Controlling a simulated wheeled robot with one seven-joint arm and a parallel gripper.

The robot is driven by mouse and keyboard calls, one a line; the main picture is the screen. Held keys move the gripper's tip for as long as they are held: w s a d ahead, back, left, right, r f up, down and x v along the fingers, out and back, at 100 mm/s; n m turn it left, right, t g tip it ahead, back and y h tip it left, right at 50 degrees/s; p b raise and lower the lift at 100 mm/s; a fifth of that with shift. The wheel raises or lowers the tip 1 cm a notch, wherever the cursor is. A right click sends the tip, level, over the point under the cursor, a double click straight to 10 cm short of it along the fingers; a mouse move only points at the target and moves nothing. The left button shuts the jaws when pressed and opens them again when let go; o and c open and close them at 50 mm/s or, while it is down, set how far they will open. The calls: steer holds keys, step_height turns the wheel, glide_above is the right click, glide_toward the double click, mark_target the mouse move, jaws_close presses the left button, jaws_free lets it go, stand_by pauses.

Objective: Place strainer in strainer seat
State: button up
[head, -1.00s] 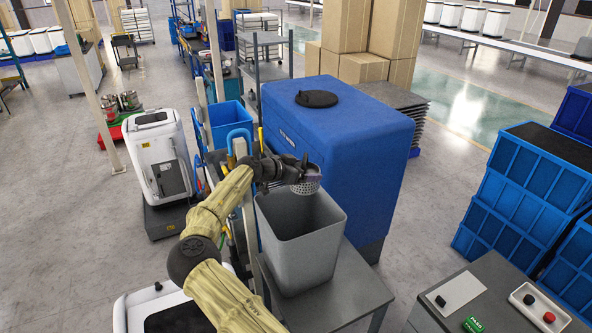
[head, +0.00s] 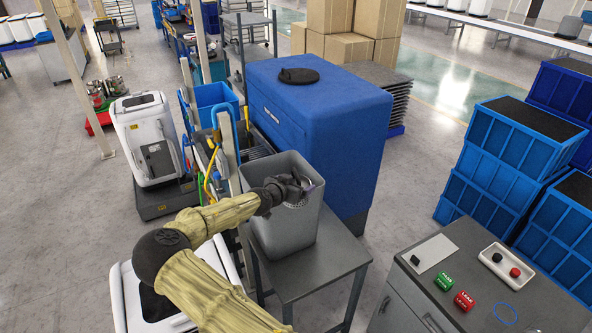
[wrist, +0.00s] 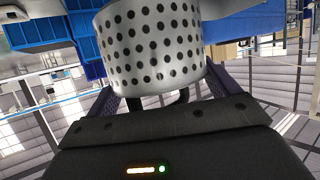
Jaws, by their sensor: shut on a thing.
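The strainer (wrist: 152,45) is a pale metal cup with rows of round holes, large in the wrist view. My gripper (wrist: 160,92) is shut on it, with a dark finger on either side. In the head view my gripper (head: 293,186) is at the mouth of a grey bin, and the strainer (head: 296,204) shows only as a small perforated piece below it, mostly hidden by the gripper. I cannot tell from this view whether it is above the bin or in front of its rim. I cannot make out a strainer seat for certain.
The grey bin (head: 285,236) stands on a grey table (head: 330,262) beside a big blue tank (head: 325,115). A white machine (head: 150,140) stands left; another (head: 122,300) is partly under my arm. A control cabinet (head: 470,290) stands right, with floor between it and the table.

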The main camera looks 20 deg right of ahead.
steer(key=s+a+f+n+t+y+b, duration=0.1)
steer(key=s+a+f+n+t+y, duration=0.2)
steer(key=s+a+f+n+y, duration=0.45)
steer(key=s+a+f+n+t+y+b, duration=0.15)
steer(key=s+a+f, duration=0.35)
steer(key=s+f, duration=0.6)
step_height(320, 180, down, 11)
steer(key=s+a+n+y+b, duration=0.1)
steer(key=b, duration=0.7)
steer(key=shift+s+t+y, duration=0.25)
steer(key=shift+t+y, duration=0.1)
steer(key=shift+y, duration=0.05)
steer(key=shift+a, duration=0.1)
